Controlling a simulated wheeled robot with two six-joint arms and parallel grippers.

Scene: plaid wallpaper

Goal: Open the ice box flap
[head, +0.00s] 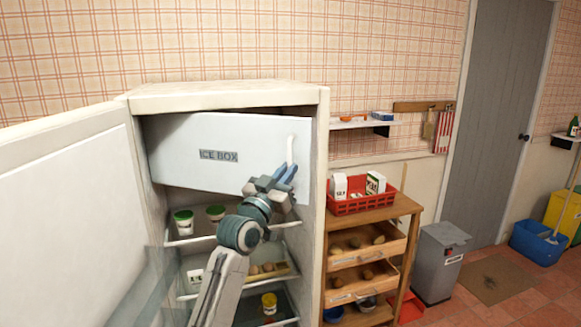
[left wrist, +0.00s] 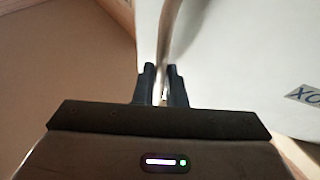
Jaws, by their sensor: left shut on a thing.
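The white ice box flap (head: 190,150), lettered "ICE BOX", spans the top of the open fridge (head: 322,190). A dark wedge shows above its top edge, and its right side looks swung a little outward. Its pale upright handle (head: 290,149) is near the right edge. My left gripper (head: 287,172) is at the lower end of the handle. In the left wrist view, my left gripper (left wrist: 162,85) is shut on the handle (left wrist: 163,60), with the flap's white face (left wrist: 245,60) to the right. My right gripper is not in view.
The fridge door (head: 70,220) stands open at left. Shelves below the flap hold tubs (head: 183,222) and other food. A wooden rack (head: 400,210) with a red crate (head: 350,207) stands close at right, then a grey bin (head: 438,262).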

